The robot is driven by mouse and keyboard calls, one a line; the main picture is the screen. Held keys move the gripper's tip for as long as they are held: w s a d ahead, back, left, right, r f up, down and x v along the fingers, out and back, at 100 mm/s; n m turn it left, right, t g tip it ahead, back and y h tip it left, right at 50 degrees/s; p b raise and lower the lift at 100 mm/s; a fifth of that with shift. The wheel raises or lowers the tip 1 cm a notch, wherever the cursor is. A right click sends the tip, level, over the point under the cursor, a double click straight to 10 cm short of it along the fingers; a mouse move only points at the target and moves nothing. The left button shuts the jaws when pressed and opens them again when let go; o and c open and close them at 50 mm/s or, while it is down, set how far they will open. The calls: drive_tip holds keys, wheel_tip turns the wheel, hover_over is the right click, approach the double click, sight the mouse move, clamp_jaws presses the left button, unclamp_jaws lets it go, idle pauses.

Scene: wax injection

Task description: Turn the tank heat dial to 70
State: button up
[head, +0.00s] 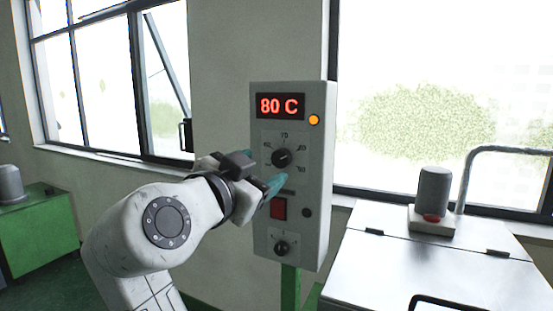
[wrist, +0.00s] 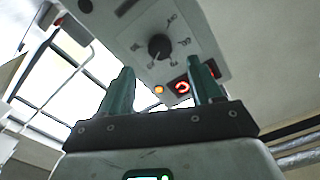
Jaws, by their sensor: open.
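The tank heat dial (head: 283,158) is a round black knob on the grey control box (head: 318,190). Its light mark points to the upper right, and 70 is printed straight above it. The red display (head: 280,106) above reads 80 C. My gripper (head: 275,183) is just below and left of the dial in the head view, with teal fingers apart and nothing held. In the wrist view the dial (wrist: 159,46) shows beyond the gap between the open fingers (wrist: 163,74), apart from them. The right finger covers part of the display there.
The box also carries an orange lamp (head: 314,120), a red switch (head: 279,208) close below the fingers, and a lower black knob (head: 282,248). A white-lidded tank (head: 430,265) stands to the right. A green cabinet (head: 38,235) is at the far left.

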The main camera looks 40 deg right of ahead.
sight(279, 160)
drive_tip(key=p+x, duration=0.1)
drive_tip(key=x, duration=0.5)
drive_tip(key=shift+w+d, duration=0.15)
drive_tip(key=shift+d, duration=0.15)
drive_tip(key=shift+c, duration=0.3)
drive_tip(key=c, duration=1)
drive_tip(key=shift+n, duration=0.4)
drive_tip(key=n+p, duration=0.2)
drive_tip(key=n, duration=0.3)
drive_tip(key=shift+r+n, duration=0.1)
drive_tip(key=shift+n, duration=0.2)
drive_tip(key=n+p, duration=0.3)
drive_tip(key=n, duration=0.2)
drive_tip(key=shift+n+p, duration=0.3)
drive_tip(key=shift+n, duration=0.1)
